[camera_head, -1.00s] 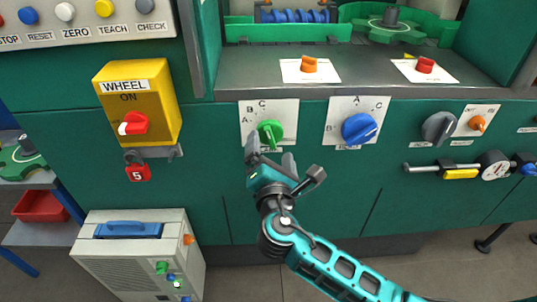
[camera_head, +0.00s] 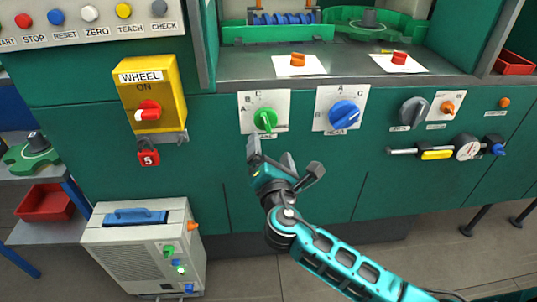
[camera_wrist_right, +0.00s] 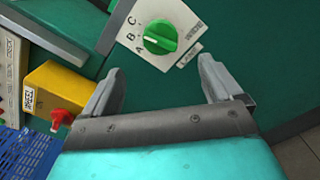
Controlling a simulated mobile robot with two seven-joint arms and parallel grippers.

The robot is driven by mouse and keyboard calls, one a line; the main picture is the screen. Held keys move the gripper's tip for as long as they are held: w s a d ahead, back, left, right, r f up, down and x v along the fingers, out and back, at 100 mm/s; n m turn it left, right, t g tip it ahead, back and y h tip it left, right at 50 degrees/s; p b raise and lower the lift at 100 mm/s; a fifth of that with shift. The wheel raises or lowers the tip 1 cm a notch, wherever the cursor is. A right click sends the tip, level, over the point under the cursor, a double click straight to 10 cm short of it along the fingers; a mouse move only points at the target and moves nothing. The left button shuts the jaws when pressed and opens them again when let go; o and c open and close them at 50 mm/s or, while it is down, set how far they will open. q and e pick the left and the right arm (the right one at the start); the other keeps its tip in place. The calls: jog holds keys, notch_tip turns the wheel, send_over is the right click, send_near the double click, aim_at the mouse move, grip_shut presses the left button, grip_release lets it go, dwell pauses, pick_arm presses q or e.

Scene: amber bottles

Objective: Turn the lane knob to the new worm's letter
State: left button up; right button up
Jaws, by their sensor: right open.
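A green knob (camera_head: 265,120) sits on a white plate with the letters A, B and C on the front of the green cabinet. My left gripper is not in view.
A yellow WHEEL box (camera_head: 150,95) with a red switch is to the left. Orange (camera_head: 297,60) and red (camera_head: 399,58) knobs sit on the ledge above. A blue coiled part (camera_head: 287,17) lies in the machine. A gauge (camera_head: 467,148) is at the right.

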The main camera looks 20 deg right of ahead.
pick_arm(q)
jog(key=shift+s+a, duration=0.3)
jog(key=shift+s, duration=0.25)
pick_arm(e)
jog(key=shift+s, duration=0.35)
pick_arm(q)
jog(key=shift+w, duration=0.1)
pick_arm(e)
jog(key=shift+f, duration=0.1)
pick_arm(q)
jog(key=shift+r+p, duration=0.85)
jog(key=shift+p, duration=0.05)
pick_arm(e)
jog(key=s+a+f+m+g+y, duration=0.1)
jog(key=s+f+m+g+y, duration=0.2)
jog(key=s+f+m, duration=0.5)
jog(key=s+f+m+g+y, duration=0.3)
jog(key=s+f+m, duration=0.6)
jog(key=s+m, duration=0.4)
jog(key=shift+s+a+m+g+y, duration=0.2)
jog(key=shift+a+m+g+y, duration=0.15)
jog(key=shift+m, duration=0.25)
